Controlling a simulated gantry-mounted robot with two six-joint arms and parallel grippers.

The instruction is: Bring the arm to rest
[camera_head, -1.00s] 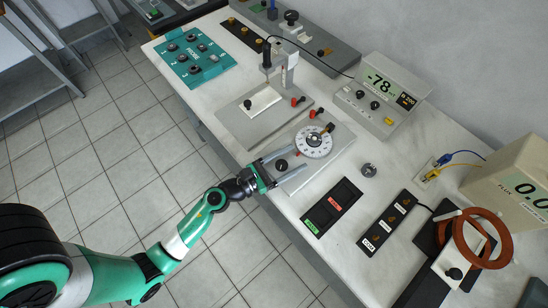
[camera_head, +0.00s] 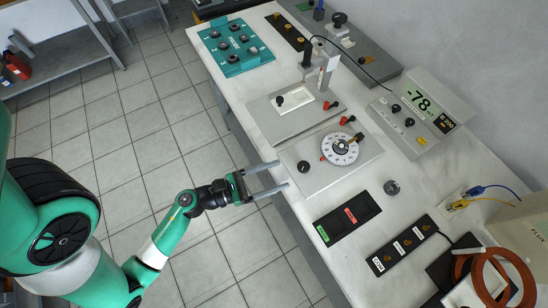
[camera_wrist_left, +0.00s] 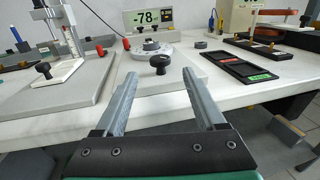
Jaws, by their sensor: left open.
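My left gripper (camera_head: 275,179) is open and empty at the front edge of the bench in the head view. Its two grey fingers point toward the plate with the white dial (camera_head: 338,149) and a black knob (camera_head: 303,166), apart from both. In the left wrist view the open fingers (camera_wrist_left: 160,85) frame the black knob (camera_wrist_left: 159,63), which stands beyond them, with the dial (camera_wrist_left: 165,54) behind it. My right gripper is in neither view.
Tiled floor (camera_head: 130,125) lies open left of the bench.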

